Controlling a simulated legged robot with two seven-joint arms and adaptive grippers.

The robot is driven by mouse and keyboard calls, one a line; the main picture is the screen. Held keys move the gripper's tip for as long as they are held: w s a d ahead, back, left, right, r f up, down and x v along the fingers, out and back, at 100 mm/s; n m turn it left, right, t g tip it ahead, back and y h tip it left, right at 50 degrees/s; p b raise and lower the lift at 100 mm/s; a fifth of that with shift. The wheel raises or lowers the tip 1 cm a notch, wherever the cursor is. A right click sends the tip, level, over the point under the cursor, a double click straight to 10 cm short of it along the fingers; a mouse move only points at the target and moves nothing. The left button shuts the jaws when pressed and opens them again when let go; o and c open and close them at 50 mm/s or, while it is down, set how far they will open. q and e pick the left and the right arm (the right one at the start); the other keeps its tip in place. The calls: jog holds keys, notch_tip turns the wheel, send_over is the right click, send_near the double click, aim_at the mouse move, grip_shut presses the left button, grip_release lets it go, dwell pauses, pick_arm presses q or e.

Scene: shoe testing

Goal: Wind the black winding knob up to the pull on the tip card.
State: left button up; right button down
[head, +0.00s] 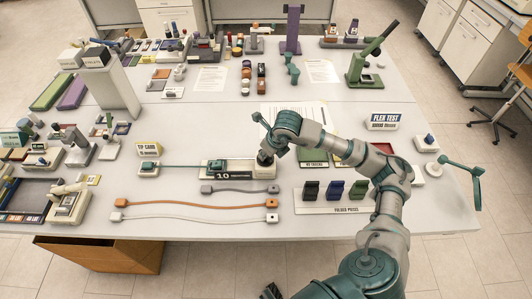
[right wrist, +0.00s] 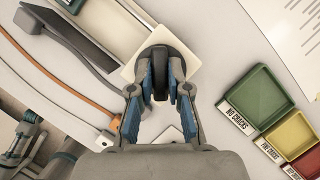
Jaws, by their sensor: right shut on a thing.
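The black winding knob (right wrist: 160,68) stands on a pale square base in the right wrist view. My right gripper (right wrist: 158,92) is shut on it, with a blue-padded finger on each side. In the head view my right gripper (head: 266,157) covers most of the knob at the right end of the pale pull device (head: 240,170). The device's dark front shows what looks like 10.
Grey, orange and white cords (head: 195,203) lie in front of the device. Green, yellow and red trays (right wrist: 256,97) lie beside my gripper.

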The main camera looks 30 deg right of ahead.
jog(key=shift+m+h, duration=0.3)
jog(key=shift+m, duration=0.9)
jog(key=c, duration=1.4)
grip_release()
pick_arm(q)
jog(key=shift+w+d+r, duration=0.25)
jog(key=shift+w+r, duration=0.1)
jog(key=shift+r, duration=0.15)
pick_arm(e)
jog(key=shift+o, duration=1.4)
jog(key=shift+r, duration=0.2)
pick_arm(q)
jog(key=shift+w+r, duration=0.1)
jog(key=shift+w, duration=0.25)
pick_arm(e)
jog(key=v, duration=1.1)
jog(key=shift+r, duration=0.2)
jog(key=shift+s+a, duration=0.1)
jog(key=shift+s, duration=0.05)
